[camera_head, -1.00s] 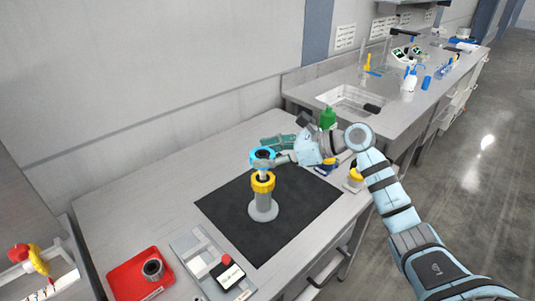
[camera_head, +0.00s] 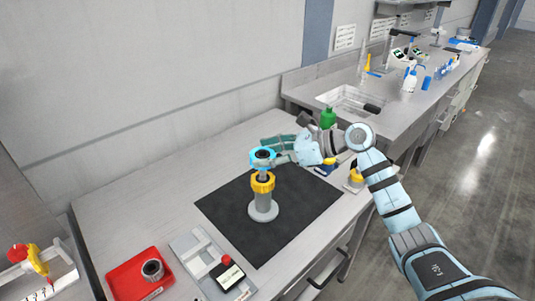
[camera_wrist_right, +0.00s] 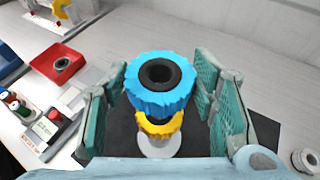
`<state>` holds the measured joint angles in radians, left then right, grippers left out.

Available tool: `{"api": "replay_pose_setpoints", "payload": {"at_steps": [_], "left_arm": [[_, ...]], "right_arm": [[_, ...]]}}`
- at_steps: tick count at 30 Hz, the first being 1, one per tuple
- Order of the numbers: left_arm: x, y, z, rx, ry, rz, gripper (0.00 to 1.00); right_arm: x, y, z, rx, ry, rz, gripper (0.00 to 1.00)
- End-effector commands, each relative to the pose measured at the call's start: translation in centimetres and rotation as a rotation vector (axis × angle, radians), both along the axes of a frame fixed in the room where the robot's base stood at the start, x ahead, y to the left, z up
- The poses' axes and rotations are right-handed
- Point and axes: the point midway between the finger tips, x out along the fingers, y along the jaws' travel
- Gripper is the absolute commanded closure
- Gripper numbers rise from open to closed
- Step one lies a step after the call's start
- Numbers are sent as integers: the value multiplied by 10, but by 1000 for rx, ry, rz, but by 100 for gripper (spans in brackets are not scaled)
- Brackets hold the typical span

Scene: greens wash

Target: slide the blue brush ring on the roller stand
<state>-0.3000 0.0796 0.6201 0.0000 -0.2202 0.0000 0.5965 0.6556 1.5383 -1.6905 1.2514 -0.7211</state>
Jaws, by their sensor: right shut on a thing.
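The blue brush ring (camera_head: 262,158) has a dark core with a hole. It is held level above the yellow ring on the roller stand (camera_head: 263,211). A yellow brush ring (camera_head: 262,183) sits around the stand's post, above the grey round base. My right gripper (camera_head: 278,152) reaches in from the right and is shut on the blue ring. In the right wrist view the blue ring (camera_wrist_right: 162,92) lies between the teal fingers, over the yellow ring (camera_wrist_right: 160,127). I cannot tell whether the post top is inside the blue ring. My left gripper is not in view.
The stand is on a black mat (camera_head: 228,205). A red tray (camera_head: 122,280) with a dark cylinder and a grey panel with a red button (camera_head: 226,261) are at the front left.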

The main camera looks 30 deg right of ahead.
Motion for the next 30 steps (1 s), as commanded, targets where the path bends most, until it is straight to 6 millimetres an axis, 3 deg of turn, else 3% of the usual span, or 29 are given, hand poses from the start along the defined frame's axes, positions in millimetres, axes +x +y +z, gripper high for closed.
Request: {"api": "replay_pose_setpoints", "payload": {"at_steps": [30], "left_arm": [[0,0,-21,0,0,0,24]], "right_arm": [[0,0,-26,0,0,0,75]]}}
